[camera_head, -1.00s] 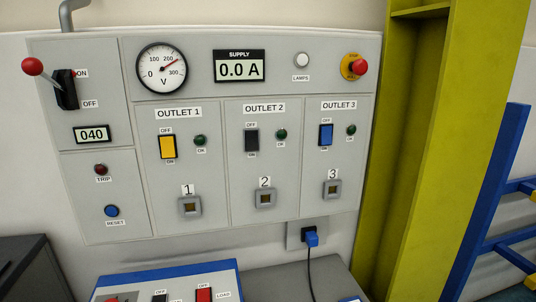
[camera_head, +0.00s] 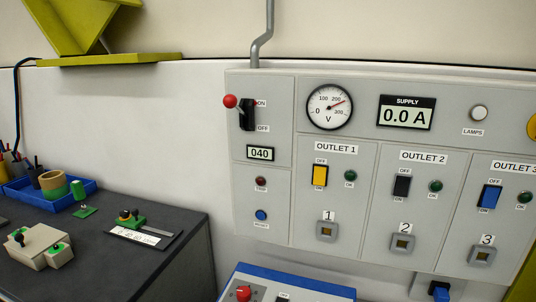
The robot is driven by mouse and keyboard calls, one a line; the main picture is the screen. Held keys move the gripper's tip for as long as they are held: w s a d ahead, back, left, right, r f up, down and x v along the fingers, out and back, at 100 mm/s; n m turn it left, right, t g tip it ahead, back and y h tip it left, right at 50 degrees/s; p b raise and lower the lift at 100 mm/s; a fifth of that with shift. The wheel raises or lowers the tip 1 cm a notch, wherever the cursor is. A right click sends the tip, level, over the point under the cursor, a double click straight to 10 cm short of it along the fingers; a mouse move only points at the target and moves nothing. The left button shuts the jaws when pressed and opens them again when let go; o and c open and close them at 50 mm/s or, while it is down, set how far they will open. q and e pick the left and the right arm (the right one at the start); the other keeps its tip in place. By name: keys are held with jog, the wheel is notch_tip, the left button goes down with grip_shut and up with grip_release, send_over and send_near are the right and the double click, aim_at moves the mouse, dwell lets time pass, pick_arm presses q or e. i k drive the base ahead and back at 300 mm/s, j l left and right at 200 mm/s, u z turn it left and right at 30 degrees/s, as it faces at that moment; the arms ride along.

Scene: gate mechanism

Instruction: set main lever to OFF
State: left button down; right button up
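The main lever (camera_head: 231,101) is at the upper left of the grey wall panel (camera_head: 272,192). It has a red ball knob and a black slotted base (camera_head: 248,115). The knob stands at the upper end of the base, level with the ON label (camera_head: 261,103). The OFF label (camera_head: 263,128) is below it. A small display (camera_head: 260,153) under the lever reads 040. Neither gripper shows in the head view.
The panel carries a voltmeter (camera_head: 330,107), a supply display (camera_head: 406,113) reading 0.0 A, and outlet switches. A dark bench (camera_head: 180,225) with small parts stands at the left. A blue-edged box (camera_head: 290,278) is below the panel. Bare wall lies left of the panel.

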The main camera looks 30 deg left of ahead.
aim_at(230, 102)
jog(key=u, duration=1.4)
